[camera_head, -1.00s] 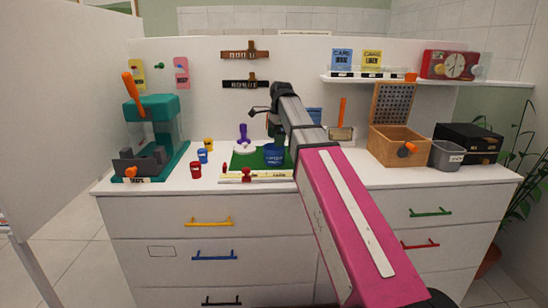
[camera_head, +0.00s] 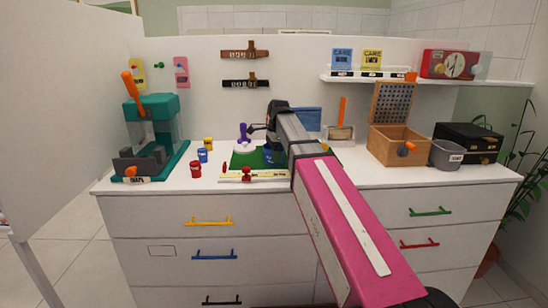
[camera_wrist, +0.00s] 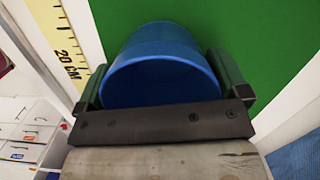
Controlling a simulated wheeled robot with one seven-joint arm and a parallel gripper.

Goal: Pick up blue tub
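The blue tub (camera_wrist: 160,75) fills the middle of the wrist view, its round open rim facing the camera. The two dark green fingers of my gripper (camera_wrist: 158,65) stand on either side of it, very close to its wall. Whether they press on the tub cannot be told. In the head view the tub (camera_head: 268,156) is on or just over the green mat (camera_head: 243,159), mostly hidden behind my gripper and arm.
A purple-handled item (camera_head: 243,134) stands left of the tub. A ruler strip (camera_wrist: 64,45) runs along the mat's edge. Small red (camera_head: 195,170), blue (camera_head: 202,156) and yellow (camera_head: 208,144) cups stand further left. A wooden box (camera_head: 396,148) stands to the right.

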